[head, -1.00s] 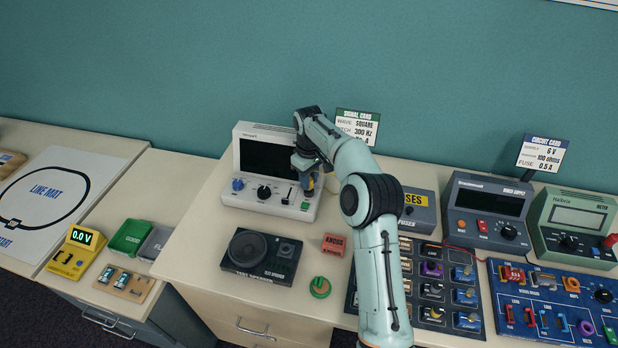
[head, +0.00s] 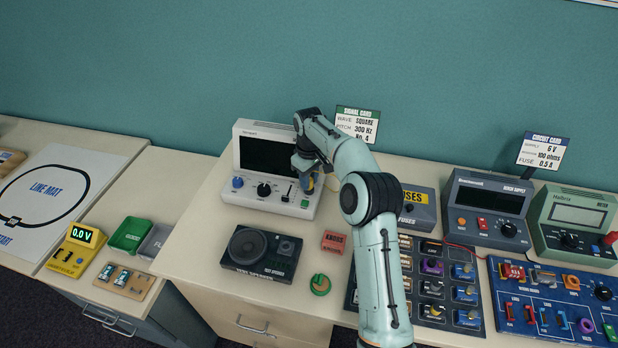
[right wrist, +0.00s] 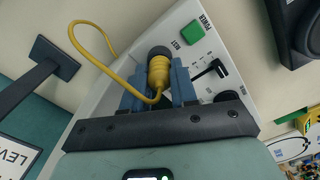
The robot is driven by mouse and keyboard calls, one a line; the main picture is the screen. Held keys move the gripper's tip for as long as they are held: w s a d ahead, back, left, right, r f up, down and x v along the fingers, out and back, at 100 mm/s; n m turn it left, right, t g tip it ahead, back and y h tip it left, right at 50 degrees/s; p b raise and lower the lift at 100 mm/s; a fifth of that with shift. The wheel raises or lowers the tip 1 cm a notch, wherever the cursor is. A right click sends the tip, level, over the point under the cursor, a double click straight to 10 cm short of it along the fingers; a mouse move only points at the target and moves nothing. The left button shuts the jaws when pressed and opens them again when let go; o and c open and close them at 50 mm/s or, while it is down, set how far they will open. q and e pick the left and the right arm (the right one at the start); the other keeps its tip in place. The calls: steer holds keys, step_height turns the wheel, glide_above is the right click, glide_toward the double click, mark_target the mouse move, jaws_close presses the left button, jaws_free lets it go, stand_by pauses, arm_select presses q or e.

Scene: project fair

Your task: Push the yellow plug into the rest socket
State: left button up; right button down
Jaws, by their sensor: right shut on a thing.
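The yellow plug (right wrist: 158,76) shows in the right wrist view between the two blue-grey fingers of my right gripper (right wrist: 157,88), which is shut on it. Its far end meets a dark round socket (right wrist: 159,52) beside the "REST" lettering on the pale signal unit (right wrist: 185,20). I cannot tell how deep the plug sits. A yellow cord (right wrist: 92,72) loops from the plug. In the head view my right gripper (head: 306,182) is at the right end of the signal unit (head: 247,190), largely hiding the plug. My left gripper is in neither view.
A test speaker (head: 262,252) and a red block (head: 333,242) lie in front of the unit. A signal card (head: 357,122) stands behind my right arm. A fuse box (head: 416,208) and a power supply (head: 487,208) stand to the right.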

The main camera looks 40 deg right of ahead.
steer(key=shift+f, duration=0.2)
steer(key=shift+c, duration=1.7)
jaws_free()
steer(key=shift+r, duration=0.1)
steer(key=shift+d, duration=0.25)
steer(key=shift+c, duration=0.6)
steer(key=shift+r, duration=0.15)
steer(key=shift+o, duration=0.2)
steer(key=shift+r, duration=0.25)
steer(key=shift+o, duration=0.4)
steer(key=shift+r, duration=0.55)
steer(key=shift+a+r, duration=0.15)
steer(key=shift+r, duration=1.35)
steer(key=shift+a+r, duration=0.1)
steer(key=shift+r, duration=1.35)
